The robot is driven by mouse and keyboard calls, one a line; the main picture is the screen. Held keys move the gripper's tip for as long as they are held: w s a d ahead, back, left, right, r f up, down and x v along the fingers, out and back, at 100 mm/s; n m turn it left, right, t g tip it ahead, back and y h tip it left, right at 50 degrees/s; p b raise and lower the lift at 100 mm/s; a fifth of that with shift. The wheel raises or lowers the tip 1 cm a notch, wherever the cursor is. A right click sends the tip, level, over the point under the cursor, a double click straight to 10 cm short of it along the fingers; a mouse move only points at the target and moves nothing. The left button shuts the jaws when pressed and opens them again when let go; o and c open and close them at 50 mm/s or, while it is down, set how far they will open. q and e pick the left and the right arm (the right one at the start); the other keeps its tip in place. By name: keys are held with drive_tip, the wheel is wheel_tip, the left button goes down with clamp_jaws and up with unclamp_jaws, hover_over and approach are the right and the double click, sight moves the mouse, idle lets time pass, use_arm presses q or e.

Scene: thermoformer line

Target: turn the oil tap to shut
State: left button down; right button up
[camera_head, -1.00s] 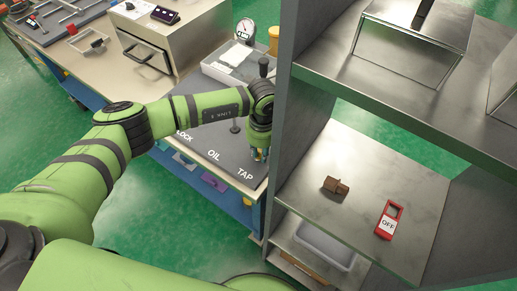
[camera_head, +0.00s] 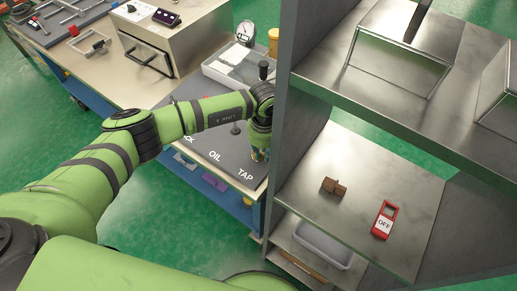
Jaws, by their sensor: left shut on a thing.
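My left gripper (camera_head: 259,154) points down over the grey panel (camera_head: 200,140) at the bench's right end, just above and right of the printed word TAP. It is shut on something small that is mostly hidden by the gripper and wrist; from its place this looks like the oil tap. The tap's handle angle cannot be made out. The words OIL and TAP show on the panel, and another word is partly covered by my left arm. My right gripper is not in view.
A grey shelf unit (camera_head: 285,110) stands close right of my left gripper. Its shelf holds a brown part (camera_head: 333,187) and a red OFF tag (camera_head: 384,221). A white tray (camera_head: 238,70), a gauge (camera_head: 245,32) and a dark-knobbed lever (camera_head: 263,68) stand behind the arm.

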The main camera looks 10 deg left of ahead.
use_arm(q)
drive_tip(key=shift+w+d+r+n, duration=0.3)
drive_tip(key=shift+w+d+n, duration=0.1)
drive_tip(key=shift+n, duration=0.2)
drive_tip(key=shift+w+r+n+p, duration=0.1)
drive_tip(key=shift+w+n+p, duration=0.05)
drive_tip(key=shift+n+p, duration=0.85)
drive_tip(key=shift+n, duration=0.4)
drive_tip(key=shift+w+n+p, duration=0.15)
drive_tip(key=shift+n+p, duration=0.3)
drive_tip(key=shift+n, duration=0.25)
drive_tip(key=shift+w+a+n, duration=0.1)
drive_tip(key=shift+n, duration=0.6)
